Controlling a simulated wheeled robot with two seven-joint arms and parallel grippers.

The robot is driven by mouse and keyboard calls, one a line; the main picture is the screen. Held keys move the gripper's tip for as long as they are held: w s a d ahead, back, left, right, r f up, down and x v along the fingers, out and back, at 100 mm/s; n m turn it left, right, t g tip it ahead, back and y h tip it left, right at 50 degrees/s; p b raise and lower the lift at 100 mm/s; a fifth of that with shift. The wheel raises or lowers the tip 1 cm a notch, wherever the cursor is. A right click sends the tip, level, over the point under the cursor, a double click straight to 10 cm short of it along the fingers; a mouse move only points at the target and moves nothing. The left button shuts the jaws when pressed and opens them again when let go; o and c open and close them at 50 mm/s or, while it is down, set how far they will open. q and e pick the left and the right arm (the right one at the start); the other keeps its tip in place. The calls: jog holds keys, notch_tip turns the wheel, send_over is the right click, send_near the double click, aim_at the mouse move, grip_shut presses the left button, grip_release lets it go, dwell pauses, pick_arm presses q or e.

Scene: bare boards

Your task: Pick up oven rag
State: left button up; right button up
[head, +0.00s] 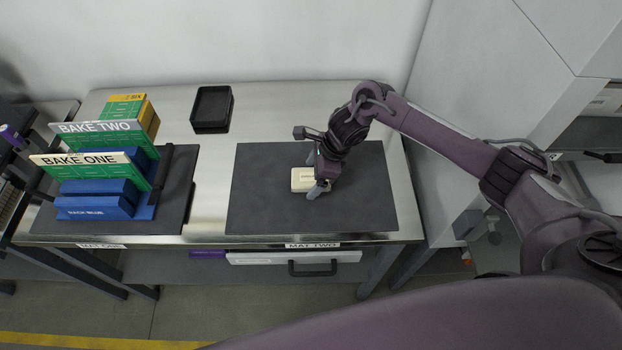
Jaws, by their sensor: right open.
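On the dark mat labelled MAT TWO (260,208) lies a small cream-coloured block-like item (301,180) with a small label; I cannot tell whether it is the oven rag. My right gripper (313,178) is open and points down over this item, with its fingers at the item's far and near sides. The gripper partly hides the item's right part. I cannot tell whether the fingers touch it. My left gripper is not in view.
A blue rack (104,206) holding green boards marked BAKE ONE (82,172) and BAKE TWO (100,141) stands on the left mat (176,190). A black tray (212,107) sits at the back. Bare steel tabletop (212,180) separates the mats. A grey cabinet stands at right.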

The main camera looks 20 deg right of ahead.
jog(key=shift+f, duration=0.1)
jog(key=shift+c, duration=0.5)
jog(key=c, duration=1)
